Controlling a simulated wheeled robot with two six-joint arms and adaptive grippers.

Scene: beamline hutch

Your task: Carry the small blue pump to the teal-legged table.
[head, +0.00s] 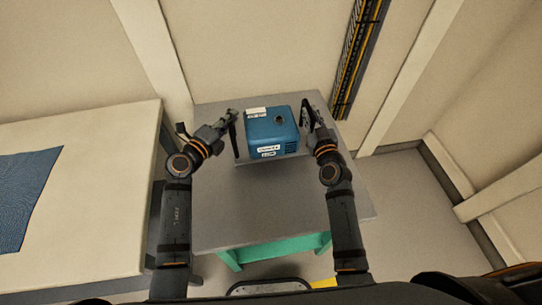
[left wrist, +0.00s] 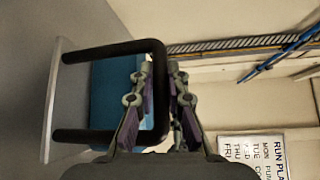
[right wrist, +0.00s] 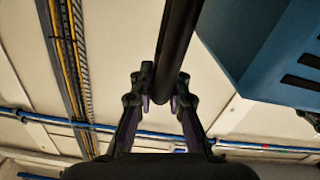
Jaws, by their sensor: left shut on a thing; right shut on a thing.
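The small blue pump (head: 272,133) is a box with white labels and a dark round port on top. It is over the grey top of the teal-legged table (head: 262,205), towards its back; I cannot tell whether it touches the top. My left gripper (head: 233,120) is shut on the black handle at the pump's left side, seen close in the left wrist view (left wrist: 158,85). My right gripper (head: 307,118) is shut on the black handle at its right side, seen in the right wrist view (right wrist: 175,50). The pump's underside is hidden.
A cream-topped table (head: 100,200) with a dark blue mat (head: 25,190) stands at the left. The wall with a cable tray (head: 358,60) is close behind the grey table. The table top is bare in front of the pump. Floor shows at the right.

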